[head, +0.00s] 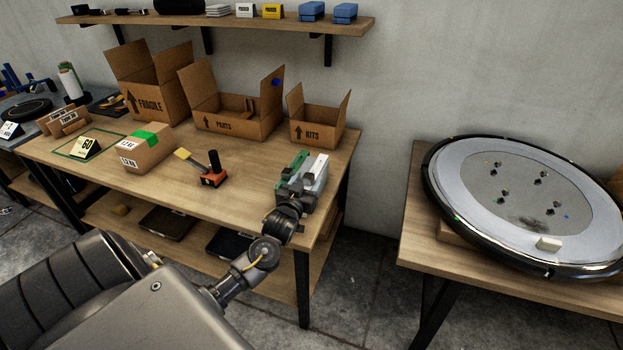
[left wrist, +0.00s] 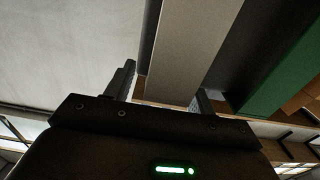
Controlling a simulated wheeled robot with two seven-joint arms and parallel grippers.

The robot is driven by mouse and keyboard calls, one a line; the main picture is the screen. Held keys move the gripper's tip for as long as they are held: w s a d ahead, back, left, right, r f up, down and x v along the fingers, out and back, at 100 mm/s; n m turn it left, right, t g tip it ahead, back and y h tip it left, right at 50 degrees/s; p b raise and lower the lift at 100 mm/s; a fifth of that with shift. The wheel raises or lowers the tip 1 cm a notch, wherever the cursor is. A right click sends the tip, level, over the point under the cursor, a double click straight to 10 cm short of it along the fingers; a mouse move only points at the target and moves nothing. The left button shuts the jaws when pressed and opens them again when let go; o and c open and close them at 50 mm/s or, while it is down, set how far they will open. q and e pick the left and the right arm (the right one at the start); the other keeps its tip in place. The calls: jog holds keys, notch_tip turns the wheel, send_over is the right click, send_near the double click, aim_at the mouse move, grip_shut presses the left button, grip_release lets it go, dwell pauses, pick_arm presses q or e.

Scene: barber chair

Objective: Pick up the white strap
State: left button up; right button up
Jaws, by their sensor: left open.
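The white strap (head: 319,168) appears as a pale upright strip at the right front corner of the workbench, next to a green strip (head: 298,160). My left gripper (head: 293,188) is at that corner, close in front of both and partly covering their lower parts. In the left wrist view the white strap (left wrist: 190,45) runs up the picture, and the green strip (left wrist: 291,75) stands to its right. My open left fingers (left wrist: 163,92) show on either side of the strap's lower end. I cannot tell whether they touch it. My right gripper is not in view.
An orange and black tool (head: 213,172) and a taped carton (head: 144,148) lie on the workbench (head: 245,205). Open cardboard boxes (head: 232,118) stand along the back. A large round metal disc (head: 470,205) rests on the right table, with a floor gap between.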

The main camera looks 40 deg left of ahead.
pick_arm(q)
jog(key=c, duration=1.1)
